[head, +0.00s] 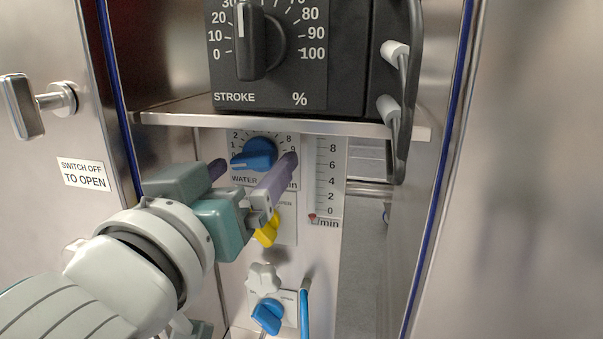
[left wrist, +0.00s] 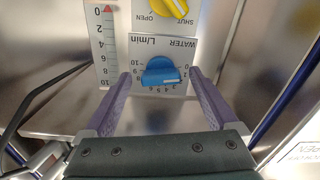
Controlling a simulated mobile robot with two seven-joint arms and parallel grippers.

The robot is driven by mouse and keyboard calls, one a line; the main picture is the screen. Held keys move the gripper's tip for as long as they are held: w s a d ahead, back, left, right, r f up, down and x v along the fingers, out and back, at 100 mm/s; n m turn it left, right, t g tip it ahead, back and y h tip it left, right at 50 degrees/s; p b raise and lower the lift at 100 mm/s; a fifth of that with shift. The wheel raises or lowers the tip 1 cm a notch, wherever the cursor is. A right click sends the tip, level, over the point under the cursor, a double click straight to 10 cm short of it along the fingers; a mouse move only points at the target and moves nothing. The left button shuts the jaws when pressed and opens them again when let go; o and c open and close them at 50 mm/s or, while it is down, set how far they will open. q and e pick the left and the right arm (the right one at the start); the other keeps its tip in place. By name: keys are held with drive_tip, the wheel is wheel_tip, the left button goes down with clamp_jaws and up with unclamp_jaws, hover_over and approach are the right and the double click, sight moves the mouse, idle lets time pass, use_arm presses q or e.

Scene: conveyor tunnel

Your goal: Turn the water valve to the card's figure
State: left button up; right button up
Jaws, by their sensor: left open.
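The water valve is a blue knob (head: 258,154) on a white dial plate marked WATER, L/min, below the shelf. Its pointer end faces left, near the 0 mark. The knob also shows upside down in the left wrist view (left wrist: 160,72). My left gripper (head: 254,166) is open and empty, its purple fingers reaching toward the panel on either side of the knob. Whether the fingertips are level with the knob or short of it, I cannot tell. The flow gauge (head: 325,180) beside the dial has its red marker at 0. I see no card with a figure.
A black STROKE % box (head: 290,95) sits on the shelf (head: 385,128) above. Below the dial are a yellow handle (head: 267,232), a white star knob (head: 263,279) and a blue handle (head: 268,316). A black cable hangs at the right. Steel walls close in both sides.

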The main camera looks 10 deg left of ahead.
use_arm(q)
drive_tip(key=shift+w, duration=0.45)
drive_tip(key=c, duration=1.4)
